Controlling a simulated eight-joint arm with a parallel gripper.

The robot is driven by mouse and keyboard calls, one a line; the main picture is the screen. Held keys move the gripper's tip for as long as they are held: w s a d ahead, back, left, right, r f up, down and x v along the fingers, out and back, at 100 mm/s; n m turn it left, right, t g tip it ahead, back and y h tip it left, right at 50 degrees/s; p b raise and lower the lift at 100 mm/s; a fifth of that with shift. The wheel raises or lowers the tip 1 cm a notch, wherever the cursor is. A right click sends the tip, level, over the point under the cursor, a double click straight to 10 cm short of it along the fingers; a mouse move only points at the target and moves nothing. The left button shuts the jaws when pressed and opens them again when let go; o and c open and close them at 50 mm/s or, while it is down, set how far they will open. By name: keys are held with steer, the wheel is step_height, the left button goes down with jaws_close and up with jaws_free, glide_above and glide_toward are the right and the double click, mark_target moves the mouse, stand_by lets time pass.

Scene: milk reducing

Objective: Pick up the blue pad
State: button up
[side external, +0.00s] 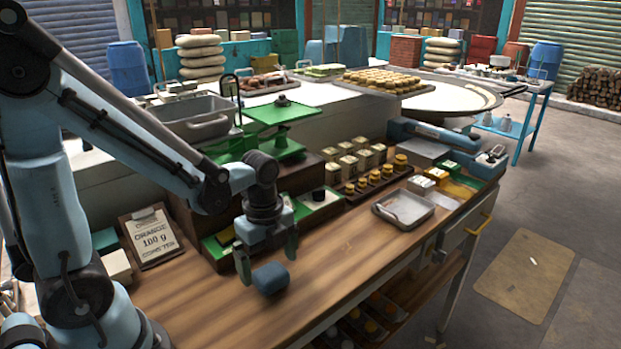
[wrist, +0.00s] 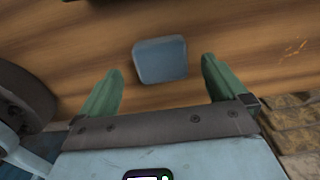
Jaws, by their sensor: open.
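The blue pad (side external: 271,278) is a small rounded block on the wooden counter (side external: 190,290), near its front edge in the side external view. In the wrist view the blue pad (wrist: 160,59) lies ahead of and between the two green fingers, with a visible gap to each. My gripper (side external: 268,262) points down above the pad and is open and empty; it also shows in the wrist view (wrist: 164,82). I cannot tell the exact height of the fingertips over the counter.
A metal tray (side external: 403,209) lies to the right. Bare wood surrounds the pad. Jars sit on a shelf below the counter.

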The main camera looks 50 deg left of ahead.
mark_target(270, 272)
steer(key=shift+w+f, duration=0.1)
steer(key=shift+f, duration=1.55)
steer(key=c, duration=1.1)
steer(key=shift+r, duration=0.2)
steer(key=shift+r, duration=0.5)
steer(key=r, duration=0.2)
steer(key=d+r, duration=0.1)
steer(key=shift+s+r, duration=0.15)
steer(key=shift+s, duration=0.15)
steer(key=s+d+r, duration=0.1)
steer(key=d+r, duration=0.1)
steer(key=d, duration=0.1)
steer(key=s+d+r, duration=0.2)
steer(key=d, duration=0.1)
steer(key=s+d+r, duration=0.1)
steer(key=d+r, duration=0.1)
steer(key=d, duration=0.1)
steer(key=shift+s+d+r, duration=0.15)
steer(key=shift+s+d, duration=0.05)
steer(key=shift+s, duration=0.2)
